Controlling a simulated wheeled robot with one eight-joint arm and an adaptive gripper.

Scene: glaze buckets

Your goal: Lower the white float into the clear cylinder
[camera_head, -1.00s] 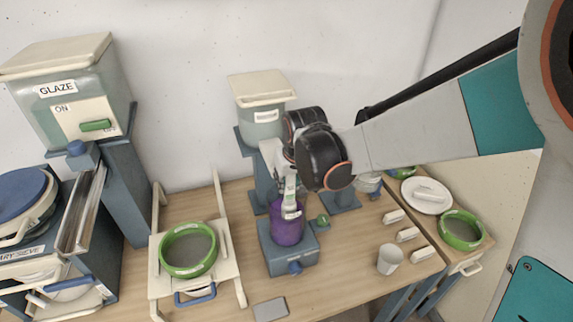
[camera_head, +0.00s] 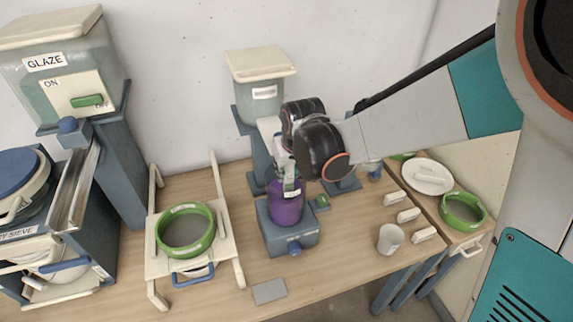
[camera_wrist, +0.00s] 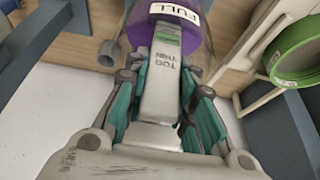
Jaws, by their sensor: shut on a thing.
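The cylinder (camera_head: 286,208) looks purple, filled with purple, and stands upright on a blue-grey base (camera_head: 291,239) on the table. Its purple side and a "FULL" label (camera_wrist: 175,12) show at the top of the wrist view. My gripper (camera_wrist: 158,84) is shut on the white float (camera_wrist: 161,92), a flat pale stem marked "TOO THIN". In the head view my gripper (camera_head: 287,165) is right above the cylinder, pointing down. The float's lower part overlaps the cylinder's mouth; how deep it is inside is unclear. My gripper hides part of the rim.
A lidded bucket (camera_head: 262,93) on a blue stand is close behind my wrist. A green-ringed sieve (camera_head: 186,230) on a frame is to the left. A white cup (camera_head: 390,239) and small white blocks (camera_head: 408,215) are to the right. A grey tile (camera_head: 269,291) lies in front.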

